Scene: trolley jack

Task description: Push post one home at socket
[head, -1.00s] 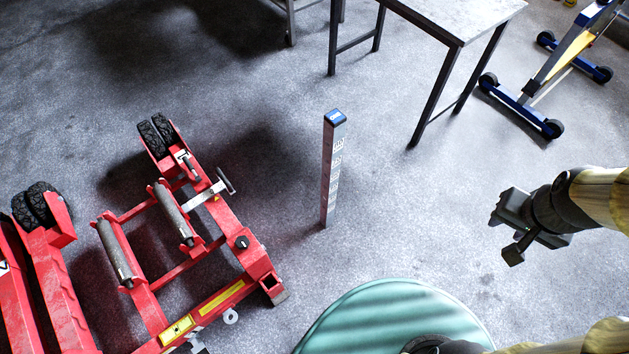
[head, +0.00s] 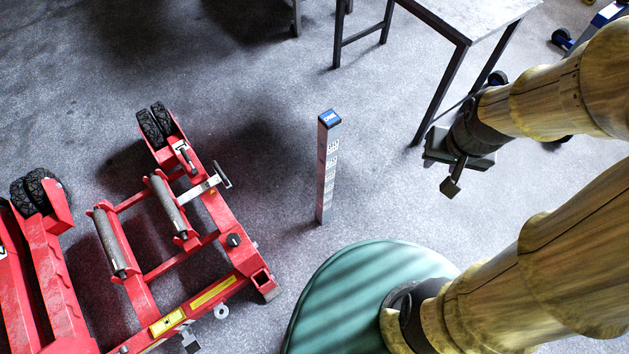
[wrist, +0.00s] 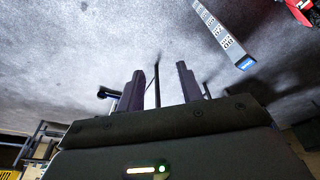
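The post (head: 327,170), a tall grey square bar with printed markings and a blue top cap, stands upright on the floor, right of the red trolley jack (head: 215,219). A square open tube end (head: 261,280) on the jack's near right corner looks like a socket; it appears empty. My gripper (head: 446,178) is raised to the right of the post and apart from it. In the wrist view, its two fingers (wrist: 160,82) are spread with nothing between them. The post (wrist: 222,37) also shows there at upper right, outside the fingers.
A metal table (head: 462,22) stands behind my gripper, its legs close in the picture. My round green base (head: 350,285) is at the bottom. A second red part with wheels (head: 45,240) lies at far left. Floor around the post is clear.

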